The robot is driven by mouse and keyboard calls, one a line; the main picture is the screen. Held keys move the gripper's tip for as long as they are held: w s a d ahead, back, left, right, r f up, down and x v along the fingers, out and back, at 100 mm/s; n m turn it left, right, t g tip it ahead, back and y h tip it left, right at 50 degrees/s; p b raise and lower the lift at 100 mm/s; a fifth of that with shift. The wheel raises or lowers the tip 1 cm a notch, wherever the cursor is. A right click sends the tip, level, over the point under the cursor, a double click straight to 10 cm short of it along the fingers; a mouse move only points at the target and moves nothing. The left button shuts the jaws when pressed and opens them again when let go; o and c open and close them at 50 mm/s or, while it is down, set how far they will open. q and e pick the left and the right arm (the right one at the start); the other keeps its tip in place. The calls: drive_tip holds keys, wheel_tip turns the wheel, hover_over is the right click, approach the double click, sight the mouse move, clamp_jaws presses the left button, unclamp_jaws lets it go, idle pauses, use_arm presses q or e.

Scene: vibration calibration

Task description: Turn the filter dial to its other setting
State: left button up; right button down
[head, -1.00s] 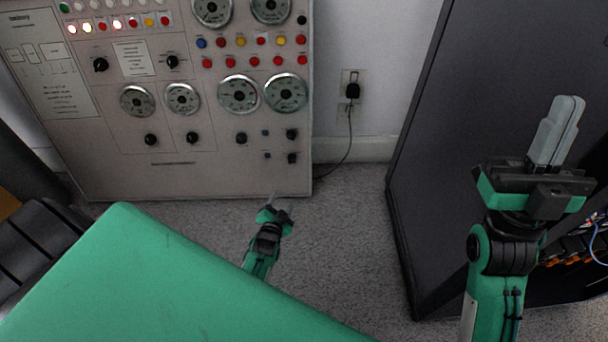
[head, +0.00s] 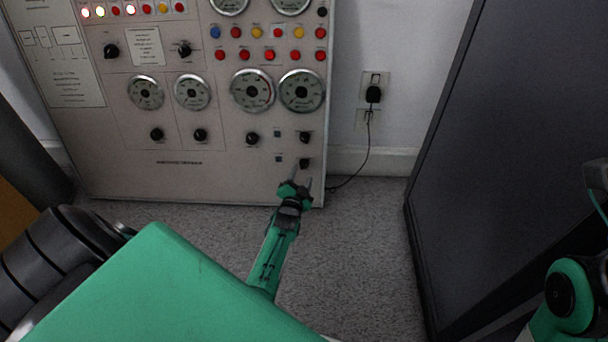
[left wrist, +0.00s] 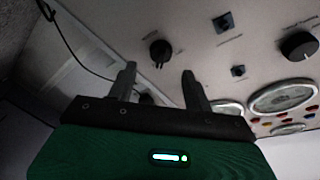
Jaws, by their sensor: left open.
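The upright panel (head: 185,182) carries several black knobs; their labels are too small to read, so I cannot tell which is the filter dial. My left gripper (head: 300,175) is open and empty, just below the lower right knob (head: 305,163). Another knob (head: 304,137) sits above that one. In the left wrist view, the two fingers of the left gripper (left wrist: 158,80) point at the panel, and the lower right knob (left wrist: 160,52) lies beyond them, apart from both. Part of my right gripper (head: 597,174) shows at the right edge, fingers unclear.
A large black knob (head: 252,139) and two small square switches (head: 278,158) are left of the right-hand knobs. Round gauges (head: 301,91) are above. A plugged-in cable (head: 367,150) hangs on the wall. A dark cabinet (head: 480,160) stands right; carpet (head: 350,240) between is clear.

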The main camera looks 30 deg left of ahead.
sight(305, 167)
use_arm(q)
drive_tip(key=shift+b+x, duration=0.7)
drive_tip(key=shift+x, duration=1.35)
drive_tip(key=shift+c, duration=0.2)
drive_tip(key=c, duration=0.9)
